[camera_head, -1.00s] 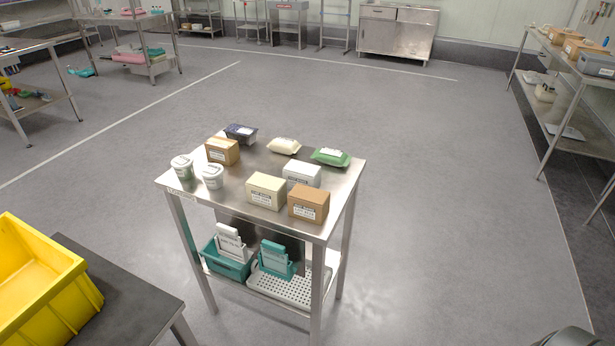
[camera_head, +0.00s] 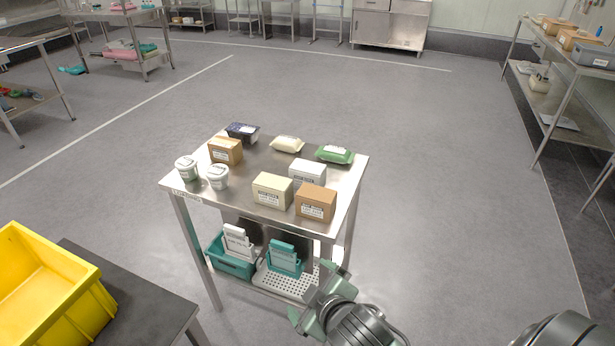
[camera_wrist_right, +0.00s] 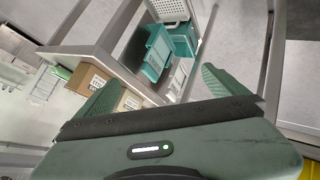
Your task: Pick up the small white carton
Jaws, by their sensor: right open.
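The small white carton (camera_head: 307,174) stands on the steel table (camera_head: 262,166), behind a cream carton (camera_head: 272,190) and a brown carton (camera_head: 316,203). The green pack (camera_head: 335,155) lies behind it to the right. My right gripper (camera_head: 314,292) is low at the table's front right side, below the tabletop and apart from the carton. Its two green fingers are spread and empty in the right wrist view (camera_wrist_right: 160,88). I cannot clearly pick out the white carton in the right wrist view. My left gripper is not in view.
Two white tubs (camera_head: 217,177), another brown carton (camera_head: 225,151), a dark tray (camera_head: 242,132) and a cream pack (camera_head: 288,144) share the tabletop. The lower shelf holds teal bins (camera_head: 232,262). A yellow crate (camera_head: 60,300) stands at the left. The floor right of the table is clear.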

